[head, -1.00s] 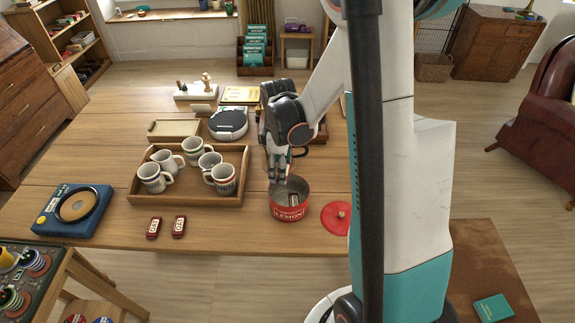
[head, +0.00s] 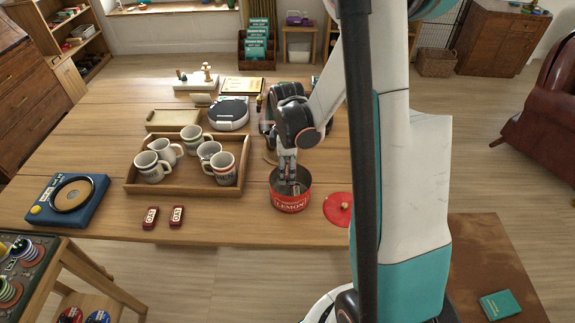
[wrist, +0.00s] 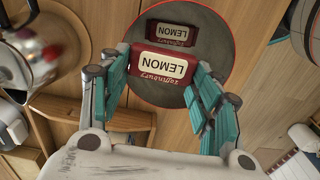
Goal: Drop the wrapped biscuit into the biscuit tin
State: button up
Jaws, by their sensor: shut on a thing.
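A red wrapped biscuit labelled LEMON (wrist: 163,67) is held between the fingers of my gripper (wrist: 160,85). In the head view my gripper (head: 288,182) points down at the mouth of the red biscuit tin (head: 290,204), its fingertips at or just inside the rim; exact depth is hard to tell. The tin's grey round inside (wrist: 215,50) lies behind the held biscuit in the wrist view. A second red LEMON biscuit (wrist: 174,33) appears to lie inside the tin. The red lid (head: 339,209) lies on the table right of the tin.
Two red wrapped packets (head: 150,217) (head: 176,216) lie near the table's front edge. A wooden tray (head: 185,188) with several mugs stands left of the tin. A blue device (head: 68,201) sits at the far left. The table between packets and tin is clear.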

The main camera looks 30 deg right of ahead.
aim_at(287, 171)
jog(key=o, duration=0.9)
jog(key=shift+r, duration=0.1)
notch_tip(287, 171, up, 12)
jog(key=shift+f, duration=0.1)
jog(key=shift+a, duration=0.1)
dwell(0.4)
